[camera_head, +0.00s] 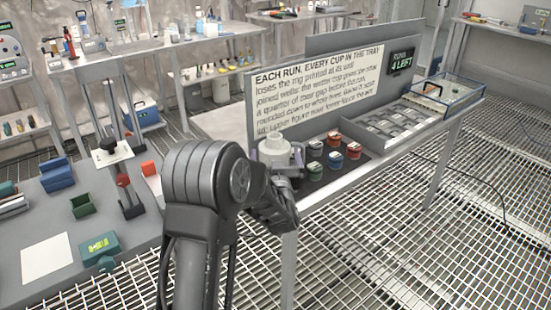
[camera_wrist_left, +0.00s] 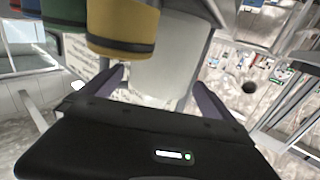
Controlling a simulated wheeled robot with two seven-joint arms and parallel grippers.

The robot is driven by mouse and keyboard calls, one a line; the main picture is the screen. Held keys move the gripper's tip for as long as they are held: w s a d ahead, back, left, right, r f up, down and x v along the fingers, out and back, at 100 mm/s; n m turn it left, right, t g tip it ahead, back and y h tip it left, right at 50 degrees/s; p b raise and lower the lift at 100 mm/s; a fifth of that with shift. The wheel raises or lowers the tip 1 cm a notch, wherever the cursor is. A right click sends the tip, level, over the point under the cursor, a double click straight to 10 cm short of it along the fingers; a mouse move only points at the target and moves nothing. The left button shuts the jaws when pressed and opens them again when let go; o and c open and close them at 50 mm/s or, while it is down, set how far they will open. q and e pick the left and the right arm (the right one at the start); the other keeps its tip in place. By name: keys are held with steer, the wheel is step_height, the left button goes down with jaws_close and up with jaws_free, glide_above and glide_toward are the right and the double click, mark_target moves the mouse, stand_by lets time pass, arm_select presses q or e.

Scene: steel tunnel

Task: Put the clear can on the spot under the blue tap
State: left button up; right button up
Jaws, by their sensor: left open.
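My left gripper (camera_head: 275,157) is at the near left end of the display table, with its fingers apart on either side of a pale, round object (camera_head: 273,146). In the left wrist view the open fingers (camera_wrist_left: 158,78) flank a pale grey-white cylinder (camera_wrist_left: 165,58). I cannot tell whether this is the clear can, or whether the fingers touch it. A yellow cylinder with a dark band (camera_wrist_left: 122,28) and a green one (camera_wrist_left: 62,10) show above the fingers. I cannot make out the blue tap or its spot. My right gripper is not in view.
Small coloured containers, including a blue one (camera_head: 336,160), stand on a dark mat beside my left gripper. Behind them is a sign board (camera_head: 315,92). A grey slotted tray (camera_head: 398,128) and a clear-walled box (camera_head: 445,98) lie farther right. A bench (camera_head: 130,268) stands at left.

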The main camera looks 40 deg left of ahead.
arm_select(q)
steer(key=shift+x, duration=1.6)
steer(key=c, duration=1.6)
step_height(320, 180, up, 10)
steer(key=shift+r+p, duration=0.1)
steer(key=shift+p, duration=0.3)
